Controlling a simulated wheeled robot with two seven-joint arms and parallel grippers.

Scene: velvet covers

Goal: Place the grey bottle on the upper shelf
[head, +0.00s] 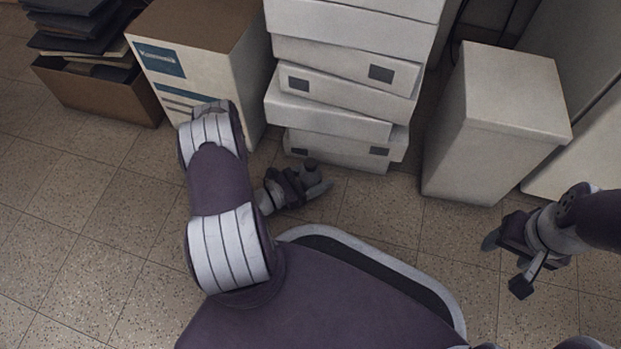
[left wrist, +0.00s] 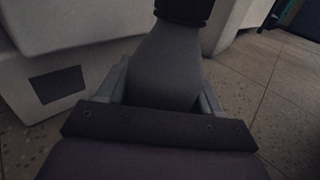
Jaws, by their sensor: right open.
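A grey bottle (left wrist: 165,65) with a black cap stands out between the two fingers of my left gripper (left wrist: 165,95) in the left wrist view. The fingers press its sides, and its lower part is hidden behind the gripper's dark plate. In the head view, my left gripper (head: 308,184) is low in front of the stacked white boxes, with the bottle (head: 311,174) small and partly covered in it. My right gripper (head: 506,264) is open and empty at the right, above the tiled floor. I cannot make out a shelf in either view.
A stack of white boxes (head: 345,88) stands just beyond my left gripper. A brown-topped carton (head: 190,75) is left of it, and a brown box of dark folders (head: 95,92) farther left. A pale bin (head: 495,125) stands at right. The floor at left is clear.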

